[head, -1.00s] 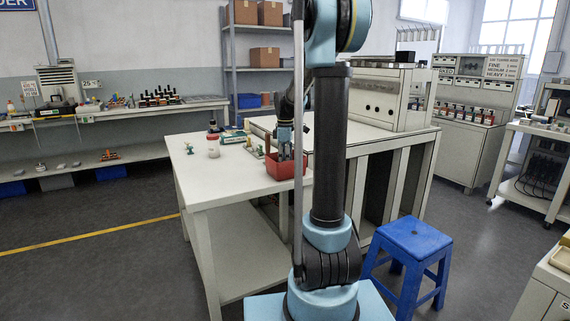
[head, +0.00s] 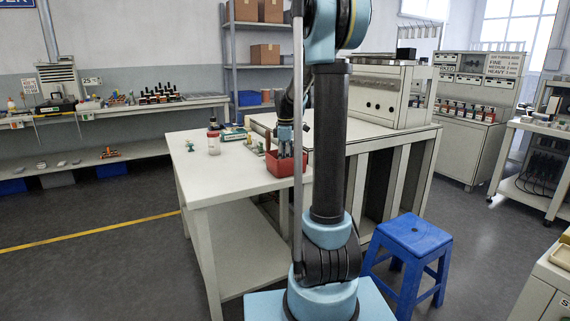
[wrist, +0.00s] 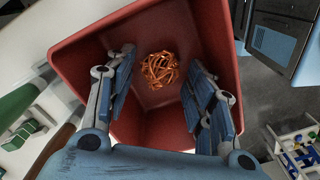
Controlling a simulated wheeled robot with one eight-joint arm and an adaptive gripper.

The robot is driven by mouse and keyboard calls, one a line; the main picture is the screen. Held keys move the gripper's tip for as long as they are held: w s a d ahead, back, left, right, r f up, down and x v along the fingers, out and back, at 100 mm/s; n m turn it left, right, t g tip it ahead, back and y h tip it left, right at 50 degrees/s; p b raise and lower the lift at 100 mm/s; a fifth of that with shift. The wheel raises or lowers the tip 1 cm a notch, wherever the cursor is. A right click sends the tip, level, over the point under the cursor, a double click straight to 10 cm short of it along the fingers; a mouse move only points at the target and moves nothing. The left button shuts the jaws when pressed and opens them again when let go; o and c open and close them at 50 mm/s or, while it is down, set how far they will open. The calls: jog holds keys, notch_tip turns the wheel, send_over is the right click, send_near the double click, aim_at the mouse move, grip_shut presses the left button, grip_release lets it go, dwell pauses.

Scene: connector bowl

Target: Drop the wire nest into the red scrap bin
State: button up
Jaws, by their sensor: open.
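The red scrap bin (head: 284,167) stands on the white worktable near its right edge. In the wrist view the bin (wrist: 75,62) fills the middle, seen from above into its open mouth. The orange wire nest (wrist: 160,70) lies inside the bin, beyond my fingertips and apart from them. My gripper (wrist: 158,95) is open and empty, with its blue-padded fingers spread over the bin's mouth. In the head view my gripper (head: 285,145) points down at the bin. The nest is hidden there by the bin's wall.
A white jar (head: 214,145) and a small green item (head: 190,146) stand on the worktable (head: 225,178) left of the bin. A blue stool (head: 412,240) stands on the floor at right. The table's front left is clear.

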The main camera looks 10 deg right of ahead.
notch_tip(320, 180, up, 12)
jog(key=s+f+m+t, duration=0.1)
jog(key=s+f+m, duration=0.2)
jog(key=s, duration=0.6)
jog(key=s+f+m, duration=0.2)
jog(key=s+m, duration=0.2)
jog(key=s, duration=0.6)
jog(key=s+f+m+t, duration=0.1)
jog(key=s+f+m, duration=0.6)
jog(key=s+f, duration=0.8)
jog(key=shift+s+f, duration=0.3)
jog(key=shift+s, duration=0.15)
jog(key=shift+d, duration=0.1)
jog(key=shift+w+f, duration=0.2)
jog(key=shift+w, duration=0.25)
